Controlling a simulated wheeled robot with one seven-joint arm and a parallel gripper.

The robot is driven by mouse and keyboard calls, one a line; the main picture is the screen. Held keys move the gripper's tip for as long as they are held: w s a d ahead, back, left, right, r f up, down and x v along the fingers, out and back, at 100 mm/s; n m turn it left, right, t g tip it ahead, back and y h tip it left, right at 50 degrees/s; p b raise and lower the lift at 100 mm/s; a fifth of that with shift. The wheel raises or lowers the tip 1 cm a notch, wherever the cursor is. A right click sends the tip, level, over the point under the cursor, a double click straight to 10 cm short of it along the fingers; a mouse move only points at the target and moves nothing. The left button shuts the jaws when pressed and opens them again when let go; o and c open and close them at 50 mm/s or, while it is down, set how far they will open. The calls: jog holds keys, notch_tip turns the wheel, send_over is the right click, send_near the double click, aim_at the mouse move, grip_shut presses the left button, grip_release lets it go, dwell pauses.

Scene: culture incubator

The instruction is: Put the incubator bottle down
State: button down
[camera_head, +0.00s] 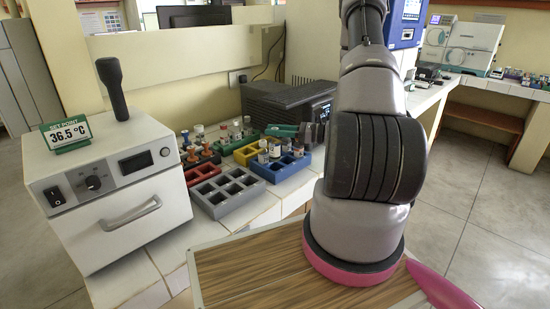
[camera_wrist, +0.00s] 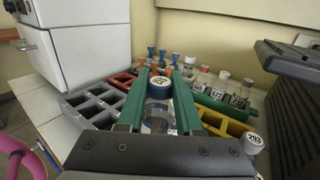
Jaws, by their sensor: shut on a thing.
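In the wrist view my gripper (camera_wrist: 159,100) has its green fingers closed on either side of a bottle (camera_wrist: 160,88) with a dark blue cap and a white numbered label. The bottle looks upright; its base is hidden by my gripper's palm, so I cannot tell whether it touches anything below. Around it are a grey rack (camera_wrist: 88,108), a red rack (camera_wrist: 125,77), a green rack (camera_wrist: 214,103) with bottles, and a yellow rack (camera_wrist: 238,128). The head view shows the grey rack (camera_head: 228,193) empty, beside a blue rack (camera_head: 280,168). The white incubator (camera_head: 118,185) is shut.
A setpoint sign (camera_head: 67,134) reading 36.5 °C stands on the incubator. A black device (camera_head: 285,100) stands behind the racks. A white-capped bottle (camera_wrist: 252,143) is close to the gripper's right. The tiled bench (camera_head: 180,243) is bare in front of the grey rack.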

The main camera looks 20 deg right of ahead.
aim_at(275, 148)
notch_tip(275, 148, down, 6)
jog(key=shift+f, duration=0.25)
jog(key=c, duration=0.6)
grip_release()
jog(key=shift+f, duration=0.15)
